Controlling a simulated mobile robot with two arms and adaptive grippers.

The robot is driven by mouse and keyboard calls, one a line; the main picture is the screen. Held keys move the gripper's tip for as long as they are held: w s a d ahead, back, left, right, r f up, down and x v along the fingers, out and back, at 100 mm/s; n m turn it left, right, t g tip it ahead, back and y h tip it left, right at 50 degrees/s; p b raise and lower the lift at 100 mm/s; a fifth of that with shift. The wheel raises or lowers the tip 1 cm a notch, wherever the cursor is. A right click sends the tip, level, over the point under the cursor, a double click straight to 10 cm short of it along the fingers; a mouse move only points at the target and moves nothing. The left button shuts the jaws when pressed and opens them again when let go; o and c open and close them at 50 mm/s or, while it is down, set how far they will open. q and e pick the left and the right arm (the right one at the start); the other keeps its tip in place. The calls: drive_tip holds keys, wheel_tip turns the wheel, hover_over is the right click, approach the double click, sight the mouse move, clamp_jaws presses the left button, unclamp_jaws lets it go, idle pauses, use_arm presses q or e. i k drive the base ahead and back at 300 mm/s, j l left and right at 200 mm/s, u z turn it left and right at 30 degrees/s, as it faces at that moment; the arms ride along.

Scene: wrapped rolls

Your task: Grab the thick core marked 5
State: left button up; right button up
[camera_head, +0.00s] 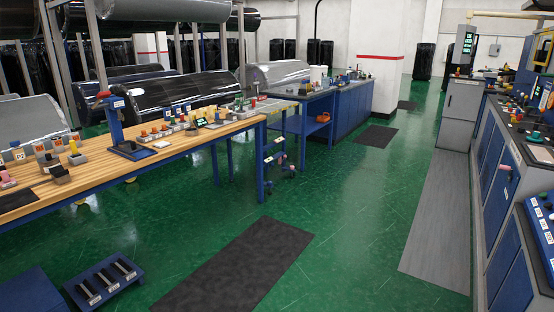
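No core that I can read as marked 5 shows in the head view. Small grey blocks with orange and white labels (47,161) stand on the left end of the wooden bench (190,148); their marks are too small to read. Neither my left nor my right gripper is in view.
A blue press-like stand (115,122) and several small items are on the bench. A low blue rack (104,283) stands on the floor before it. Blue consoles (508,215) line the right. Green floor between is open, with a black mat (235,270).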

sight(203, 112)
drive_tip(key=i+z, duration=0.4)
drive_tip(key=i, duration=1.5)
drive_tip(key=i+l+u, duration=0.15)
drive_tip(key=i+u, duration=0.3)
drive_tip(key=i, duration=0.15)
drive_tip(key=i+l+u, duration=0.45)
drive_tip(key=i, duration=0.15)
drive_tip(key=i+l+u, duration=0.9)
drive_tip(key=l, duration=0.3)
